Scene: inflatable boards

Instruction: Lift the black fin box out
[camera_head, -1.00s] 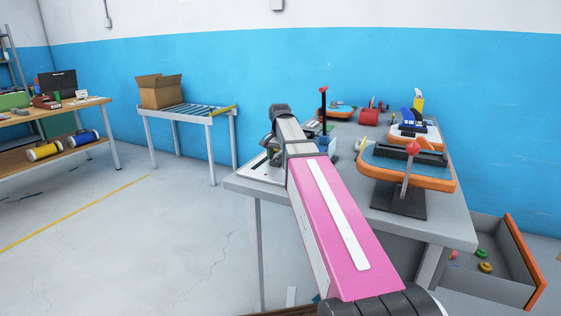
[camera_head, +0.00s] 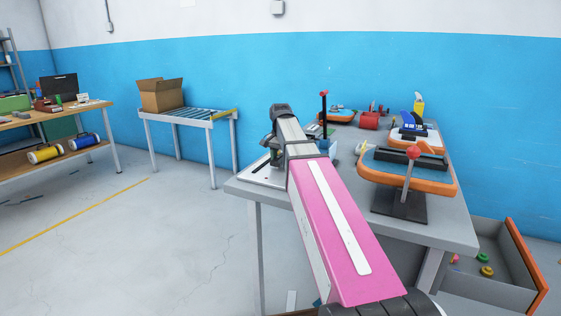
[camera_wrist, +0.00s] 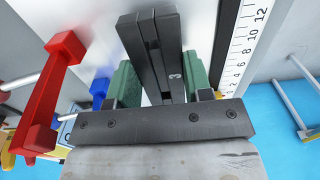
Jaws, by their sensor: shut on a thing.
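The black fin box (camera_wrist: 152,45) is a long dark bar with a slot along it and a small "3" on it, in the wrist view. My gripper (camera_wrist: 160,84) has green finger pads on either side of the bar and is shut on it. In the head view my gripper (camera_head: 275,156) is low over a white plate (camera_head: 255,176) at the near left corner of the grey table. The fin box cannot be made out there. Whether it touches the plate cannot be told.
A red handle (camera_wrist: 50,95) stands left of the gripper in the wrist view, and a ruler strip (camera_wrist: 243,45) runs at right. On the grey table (camera_head: 345,215) are a red-knobbed lever (camera_head: 408,173) and an orange-rimmed board (camera_head: 436,185). An open drawer (camera_head: 505,270) is at lower right.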

